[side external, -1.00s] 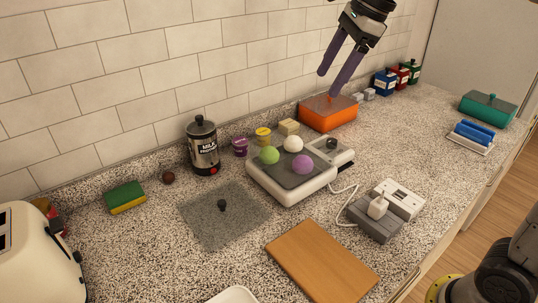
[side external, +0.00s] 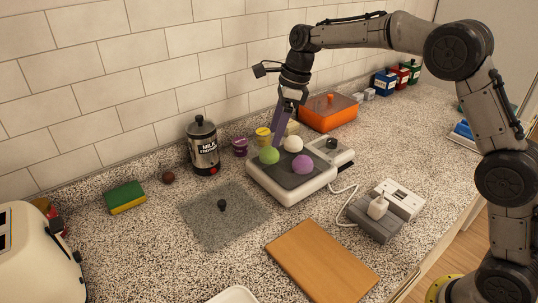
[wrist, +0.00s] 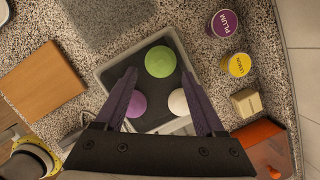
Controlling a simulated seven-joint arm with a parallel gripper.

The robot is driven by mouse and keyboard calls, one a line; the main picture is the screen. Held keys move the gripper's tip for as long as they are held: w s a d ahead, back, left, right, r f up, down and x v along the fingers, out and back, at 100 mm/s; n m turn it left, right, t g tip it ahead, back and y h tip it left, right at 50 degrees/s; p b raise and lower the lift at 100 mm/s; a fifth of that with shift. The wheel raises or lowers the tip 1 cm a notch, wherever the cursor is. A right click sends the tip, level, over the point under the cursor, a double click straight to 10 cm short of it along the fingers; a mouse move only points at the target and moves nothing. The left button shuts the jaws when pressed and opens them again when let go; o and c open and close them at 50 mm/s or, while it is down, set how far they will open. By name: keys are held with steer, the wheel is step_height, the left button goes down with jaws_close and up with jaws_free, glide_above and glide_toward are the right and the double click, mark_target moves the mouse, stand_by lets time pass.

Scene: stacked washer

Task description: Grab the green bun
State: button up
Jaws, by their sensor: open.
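The green bun (side external: 269,155) sits on the dark top of a white hot plate (side external: 292,190), at its left back part. A white bun (side external: 293,144) and a purple bun (side external: 303,164) sit on the same plate. My gripper (side external: 283,125) is above the plate's back side, fingers pointing down. In the wrist view, my gripper (wrist: 165,80) is open and empty, with the green bun (wrist: 160,61) ahead, between the lines of the two fingertips. The purple bun (wrist: 136,104) is partly hidden by the left finger, and the white bun (wrist: 178,102) is near the right finger.
A wooden board (side external: 320,262) lies in front.

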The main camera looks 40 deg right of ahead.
mark_target(271, 149)
steer(key=shift+x, duration=3.15)
steer(key=shift+d, duration=0.1)
steer(key=c, duration=1)
steer(key=shift+c, duration=0.2)
